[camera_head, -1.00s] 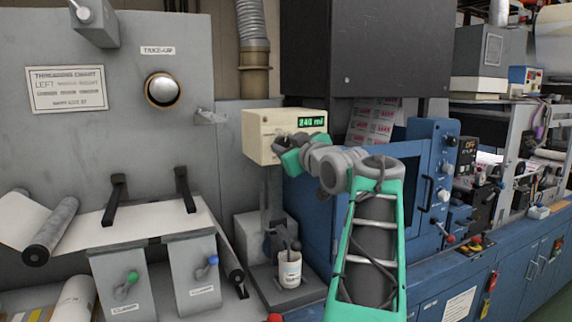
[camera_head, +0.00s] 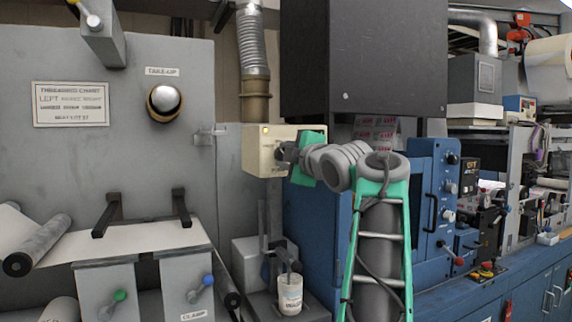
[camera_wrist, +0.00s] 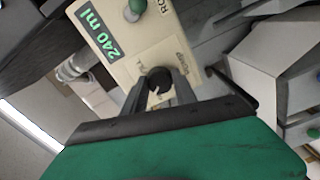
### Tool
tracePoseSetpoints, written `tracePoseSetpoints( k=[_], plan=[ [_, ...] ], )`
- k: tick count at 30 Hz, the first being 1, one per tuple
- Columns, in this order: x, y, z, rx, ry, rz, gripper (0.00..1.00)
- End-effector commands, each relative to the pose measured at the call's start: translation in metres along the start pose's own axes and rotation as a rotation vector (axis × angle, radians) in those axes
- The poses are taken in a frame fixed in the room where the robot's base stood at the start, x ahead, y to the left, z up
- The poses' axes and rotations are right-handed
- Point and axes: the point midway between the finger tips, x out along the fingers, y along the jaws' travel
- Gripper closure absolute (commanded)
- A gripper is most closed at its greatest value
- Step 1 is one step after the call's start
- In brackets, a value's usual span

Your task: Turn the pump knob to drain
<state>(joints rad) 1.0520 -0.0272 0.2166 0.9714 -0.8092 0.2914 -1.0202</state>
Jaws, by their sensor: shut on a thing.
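The pump box (camera_head: 257,152) is cream coloured and stands left of the blue machine, with its right part hidden behind my gripper (camera_head: 284,154). In the wrist view the box face (camera_wrist: 130,62) shows a green-lit display (camera_wrist: 100,35) reading 240 ml. The dark round pump knob (camera_wrist: 159,78) sits below the display, between my fingertips. My gripper (camera_wrist: 158,92) is shut on the knob.
A white cup (camera_head: 289,293) stands below the box. Left are a grey panel with a take-up shaft (camera_head: 164,102) and clamps with green (camera_head: 120,295) and blue (camera_head: 208,280) knobs. The blue machine (camera_head: 425,190) stands close on the right.

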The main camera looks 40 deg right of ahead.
Motion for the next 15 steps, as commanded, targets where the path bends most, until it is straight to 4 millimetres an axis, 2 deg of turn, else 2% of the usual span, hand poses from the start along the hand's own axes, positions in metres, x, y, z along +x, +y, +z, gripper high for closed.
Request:
tracePoseSetpoints(
  k=[6, 15],
  plan=[
    [-0.0001, -0.0005, -0.0004, -0.106, 0.002, 0.002, 1.0],
    [-0.0004, 0.0008, -0.0009, -0.162, 0.001, 0.001, 1.0]
  ],
)
